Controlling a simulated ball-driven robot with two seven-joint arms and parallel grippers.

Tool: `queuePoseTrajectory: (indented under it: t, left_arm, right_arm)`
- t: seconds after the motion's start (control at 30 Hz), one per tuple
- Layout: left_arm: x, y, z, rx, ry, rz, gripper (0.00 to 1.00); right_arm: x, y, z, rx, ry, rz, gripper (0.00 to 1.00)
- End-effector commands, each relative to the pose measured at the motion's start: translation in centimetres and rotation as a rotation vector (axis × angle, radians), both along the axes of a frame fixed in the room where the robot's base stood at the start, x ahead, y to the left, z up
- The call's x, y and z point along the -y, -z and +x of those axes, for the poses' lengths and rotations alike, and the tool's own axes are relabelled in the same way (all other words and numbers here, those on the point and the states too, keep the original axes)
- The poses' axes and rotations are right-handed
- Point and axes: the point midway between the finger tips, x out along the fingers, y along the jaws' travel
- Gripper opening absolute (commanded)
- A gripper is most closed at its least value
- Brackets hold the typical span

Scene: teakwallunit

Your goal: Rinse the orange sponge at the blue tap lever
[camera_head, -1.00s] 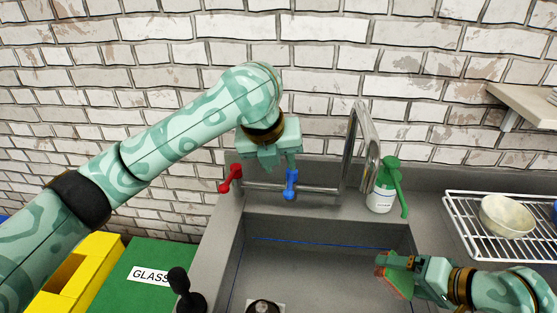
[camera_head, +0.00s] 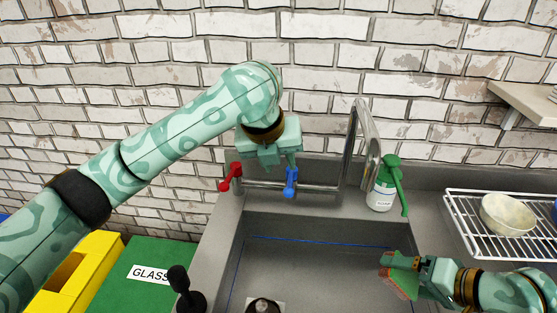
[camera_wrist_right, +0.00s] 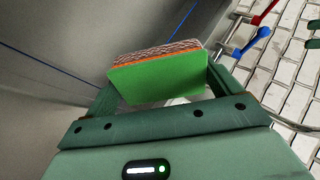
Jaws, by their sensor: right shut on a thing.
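The orange sponge (camera_head: 401,279), with a green face, is held in my right gripper (camera_head: 408,263) over the right side of the sink. In the right wrist view the sponge (camera_wrist_right: 160,78) sits between the two fingers, showing its green face and a thin orange layer. The blue tap lever (camera_head: 290,182) is on the tap's horizontal bar at the back of the sink; it also shows in the right wrist view (camera_wrist_right: 254,41). My left gripper (camera_head: 279,161) is open just above the blue lever, its fingers pointing down. I cannot tell whether it touches the lever.
A red lever (camera_head: 231,177) is left of the blue one. The tall metal spout (camera_head: 352,150) and a green-topped soap bottle (camera_head: 382,190) stand behind the grey sink (camera_head: 310,268). A wire rack (camera_head: 464,222) with a bowl (camera_head: 506,214) is at the right.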

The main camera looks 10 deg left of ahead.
Motion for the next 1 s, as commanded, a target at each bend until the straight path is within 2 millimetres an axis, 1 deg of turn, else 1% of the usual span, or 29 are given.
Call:
queuePoseTrajectory:
  t: [0.47, 0.9, 1.0]
  left_arm:
    - [0.0, -0.1, 0.0, 0.001, 0.000, 0.000, 0.34]
    - [0.0, -1.1, -0.1, 0.006, 0.000, 0.000, 0.34]
    - [0.0, -1.2, -0.1, 0.006, 0.000, 0.000, 0.34]
  right_arm:
    - [0.2, -0.2, -0.1, 0.001, 0.000, -0.001, 0.72]
    - [3.7, -3.3, -1.9, 0.000, 0.001, -0.002, 0.72]
    - [4.2, -3.8, -2.2, -0.001, 0.001, -0.002, 0.72]
